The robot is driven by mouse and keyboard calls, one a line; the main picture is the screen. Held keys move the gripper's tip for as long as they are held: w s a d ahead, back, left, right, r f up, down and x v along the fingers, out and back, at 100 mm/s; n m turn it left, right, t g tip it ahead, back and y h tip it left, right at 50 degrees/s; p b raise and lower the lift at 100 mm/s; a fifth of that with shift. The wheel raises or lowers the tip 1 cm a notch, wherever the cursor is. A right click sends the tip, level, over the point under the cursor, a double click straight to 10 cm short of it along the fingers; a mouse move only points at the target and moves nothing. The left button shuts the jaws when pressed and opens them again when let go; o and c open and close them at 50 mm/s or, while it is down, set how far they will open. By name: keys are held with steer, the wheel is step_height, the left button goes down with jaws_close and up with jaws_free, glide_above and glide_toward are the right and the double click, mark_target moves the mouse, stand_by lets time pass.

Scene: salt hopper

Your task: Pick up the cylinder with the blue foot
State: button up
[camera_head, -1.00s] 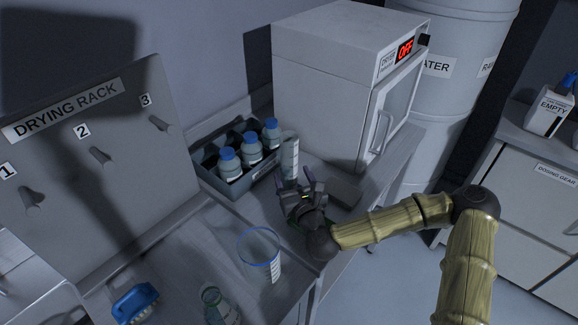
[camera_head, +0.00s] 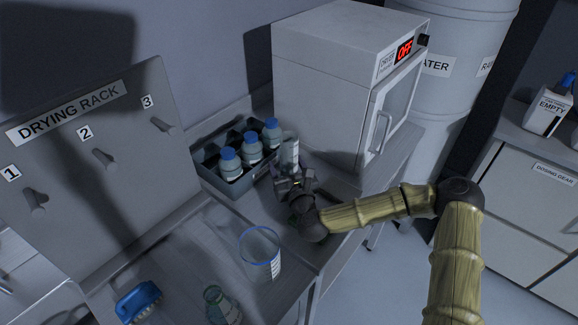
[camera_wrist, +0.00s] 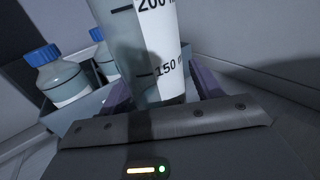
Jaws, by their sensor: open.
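A clear graduated cylinder (camera_head: 289,150) stands upright on the bench between the bottle crate and the oven. In the wrist view the cylinder (camera_wrist: 150,50) is close up, with 150 and 200 marks on a white strip. Its foot is hidden in both views, so I cannot see its colour. My gripper (camera_head: 293,177) is low at the cylinder's near side, with its jaws open. In the wrist view my gripper (camera_wrist: 162,88) has one purple finger on each side of the cylinder. I cannot tell whether either finger touches it.
A dark crate (camera_head: 232,190) with several blue-capped bottles is just left of the cylinder. The drying oven (camera_head: 325,90), reading OFF, stands behind right. A blue-rimmed beaker (camera_head: 260,252), a green-rimmed flask (camera_head: 222,308) and a blue brush (camera_head: 137,300) are nearer the front.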

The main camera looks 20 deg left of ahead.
mark_target(287, 138)
steer(key=c, duration=1.2)
step_height(287, 138, up, 10)
stand_by(0.4)
